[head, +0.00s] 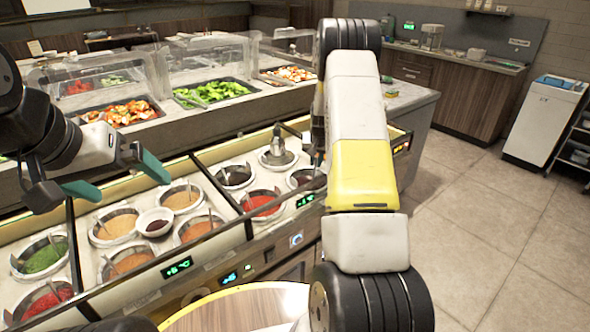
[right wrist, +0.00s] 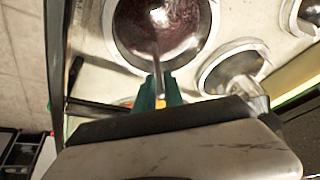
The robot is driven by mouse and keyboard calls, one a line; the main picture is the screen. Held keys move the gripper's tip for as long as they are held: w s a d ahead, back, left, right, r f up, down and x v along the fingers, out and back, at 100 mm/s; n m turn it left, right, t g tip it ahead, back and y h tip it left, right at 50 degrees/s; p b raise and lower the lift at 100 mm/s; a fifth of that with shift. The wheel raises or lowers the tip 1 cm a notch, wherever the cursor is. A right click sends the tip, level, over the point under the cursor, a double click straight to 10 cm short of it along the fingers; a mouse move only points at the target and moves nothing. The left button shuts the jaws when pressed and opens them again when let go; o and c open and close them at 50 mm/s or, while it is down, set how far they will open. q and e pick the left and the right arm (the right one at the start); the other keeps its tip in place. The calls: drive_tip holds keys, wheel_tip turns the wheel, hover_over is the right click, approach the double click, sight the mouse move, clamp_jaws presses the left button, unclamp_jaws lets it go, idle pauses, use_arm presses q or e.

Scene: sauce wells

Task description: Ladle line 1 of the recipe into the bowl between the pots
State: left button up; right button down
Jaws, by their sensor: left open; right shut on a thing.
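A small white bowl (head: 139,222) stands among the pots on the left part of the counter, with a little dark sauce in its bottom. Pots of orange sauce (head: 117,223) surround it. My left gripper (head: 118,183) is open and empty above the pots at the left. My right gripper (right wrist: 160,92) is shut on a ladle handle (right wrist: 157,66), which runs into a pot of dark red-brown sauce (right wrist: 178,22). The ladle's bowl is hidden in the sauce. In the head view my right forearm hides most of that gripper. No readable recipe line shows.
More pots stand in the counter: green (head: 43,255), red (head: 48,298) and bright red (head: 262,204), several with ladles. Dividers separate the counter sections. A glass-covered salad bar (head: 210,93) lies behind. Open floor lies at right.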

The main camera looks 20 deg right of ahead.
drive_tip(key=shift+f, duration=0.65)
idle(0.4)
drive_tip(key=c, duration=0.7)
unclamp_jaws()
drive_tip(key=shift+r, duration=4.55)
